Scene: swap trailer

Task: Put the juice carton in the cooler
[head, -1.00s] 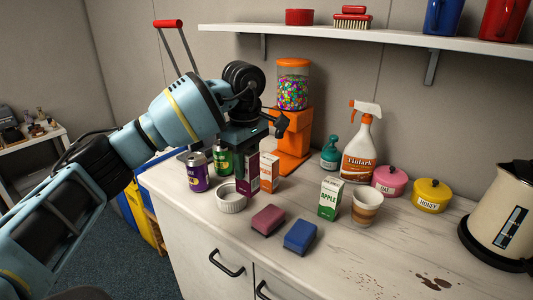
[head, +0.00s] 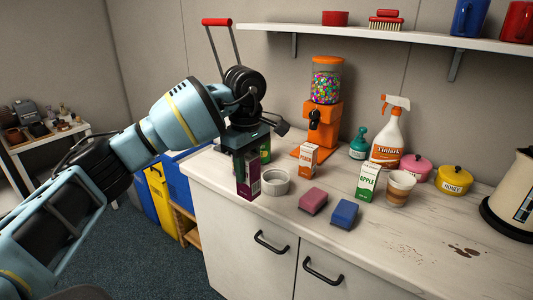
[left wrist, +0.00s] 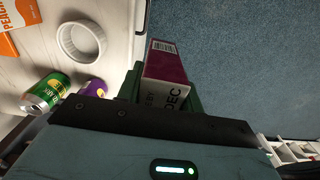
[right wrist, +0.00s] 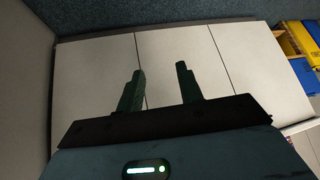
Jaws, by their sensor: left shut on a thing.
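My left gripper (head: 244,160) is shut on a purple and white juice carton (head: 249,181) and holds it upright at the counter's left front edge. In the left wrist view the carton (left wrist: 166,75) sits between the fingers, with the blue floor behind it. A peach carton (head: 308,158) and an apple carton (head: 367,182) stand on the counter. My right gripper (right wrist: 160,70) is open and empty, above pale panels in the right wrist view; it is not in the head view. I cannot pick out a cooler for certain.
Near the carton are a white ramekin (head: 275,184), a green can (left wrist: 47,92) and a purple can (left wrist: 94,88). Sponges (head: 344,213) lie at the counter front. Yellow (head: 163,200) and blue bins stand left of the counter. A red handle (head: 216,22) rises behind my left arm.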

